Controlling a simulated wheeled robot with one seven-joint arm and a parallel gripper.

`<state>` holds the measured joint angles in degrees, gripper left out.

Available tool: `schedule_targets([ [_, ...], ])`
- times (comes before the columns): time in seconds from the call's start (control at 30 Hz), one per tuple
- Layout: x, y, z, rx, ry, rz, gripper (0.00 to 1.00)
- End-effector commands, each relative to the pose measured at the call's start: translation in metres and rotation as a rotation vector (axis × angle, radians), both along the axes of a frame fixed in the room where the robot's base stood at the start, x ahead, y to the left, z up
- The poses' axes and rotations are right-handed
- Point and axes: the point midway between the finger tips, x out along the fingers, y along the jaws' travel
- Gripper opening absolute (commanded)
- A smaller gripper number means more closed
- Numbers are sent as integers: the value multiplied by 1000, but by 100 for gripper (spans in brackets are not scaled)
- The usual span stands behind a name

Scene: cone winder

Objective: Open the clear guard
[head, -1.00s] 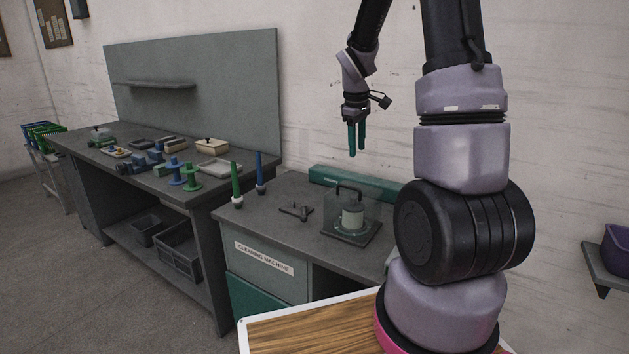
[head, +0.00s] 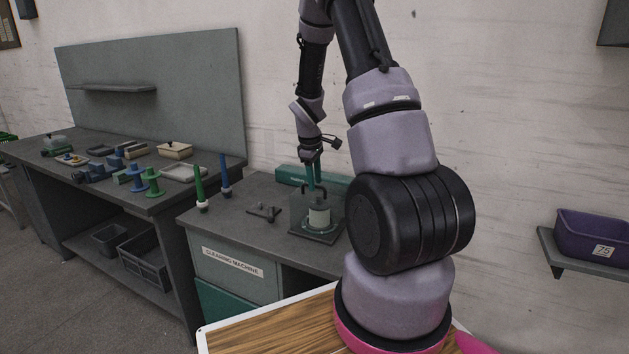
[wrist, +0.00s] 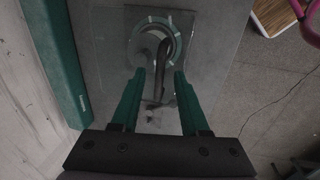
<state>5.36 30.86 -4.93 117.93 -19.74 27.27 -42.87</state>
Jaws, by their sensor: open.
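The clear guard (head: 298,208) is a see-through box with a dark handle on top. It stands closed over a pale cylinder (head: 319,217) on a dark base plate on the machine's top. My gripper (head: 314,187) is open, fingers pointing down, at the top of the guard. In the wrist view my green fingers (wrist: 160,78) stand apart on either side of the dark handle (wrist: 161,88). The head view does not show clearly whether they touch it.
A small dark lever-like part (head: 263,212) lies left of the guard. A green holder (head: 199,188) and a blue one (head: 224,174) stand upright farther left. A green block (head: 335,183) runs behind the guard. A wooden-topped surface (head: 270,330) is in front.

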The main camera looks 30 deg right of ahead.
Motion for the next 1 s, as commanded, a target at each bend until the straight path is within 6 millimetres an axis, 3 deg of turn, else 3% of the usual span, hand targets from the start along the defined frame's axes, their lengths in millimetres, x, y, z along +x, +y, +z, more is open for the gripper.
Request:
schedule_targets([
  [0.23,0,0,-1,0,-1,0,45],
  [0.27,0,0,-1,0,-1,0,41],
  [0.37,0,0,-1,0,-1,0,3],
  [0.4,0,0,-1,1,-1,0,0],
  [1.0,0,0,0,1,-1,0,0],
])
